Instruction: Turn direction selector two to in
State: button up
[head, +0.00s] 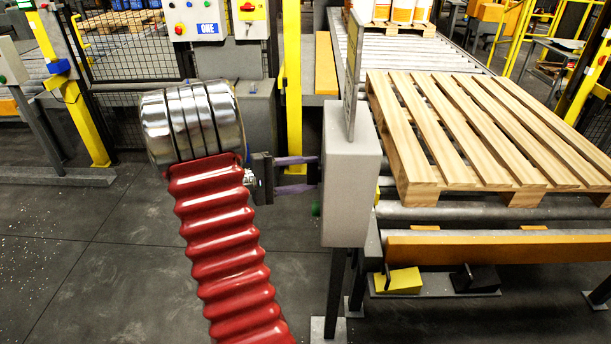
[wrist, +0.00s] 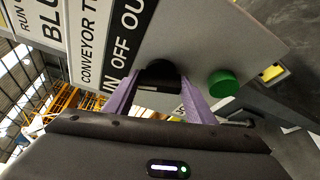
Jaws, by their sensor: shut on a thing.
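The grey control box (head: 352,190) stands on a post, seen from the side in the head view. The black selector knob (wrist: 158,70) is on its face in the wrist view, beside a strip lettered IN, OFF, OUT and a label reading CONVEYOR T, the rest cut off. My gripper (head: 314,175) reaches the box face with its purple fingers. In the wrist view the fingers (wrist: 158,84) are shut on the knob, one on each side. Which position the knob points to cannot be told, and the number on the label is out of view.
A green button (wrist: 223,83) sits close right of the knob. A wooden pallet (head: 480,125) lies on the roller conveyor (head: 500,216) behind the box. A yellow post (head: 293,85) and another control panel (head: 197,18) stand further back.

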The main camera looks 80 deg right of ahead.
jog(key=n+y, duration=0.2)
jog(key=n, duration=0.2)
jog(key=shift+d+f+t, duration=0.1)
jog(key=shift+t, duration=0.3)
dwell(0.4)
jog(key=o, duration=1)
jog(key=shift+o, duration=0.2)
jog(key=shift+w, duration=0.1)
jog(key=v, duration=1.3)
jog(key=shift+w, duration=0.3)
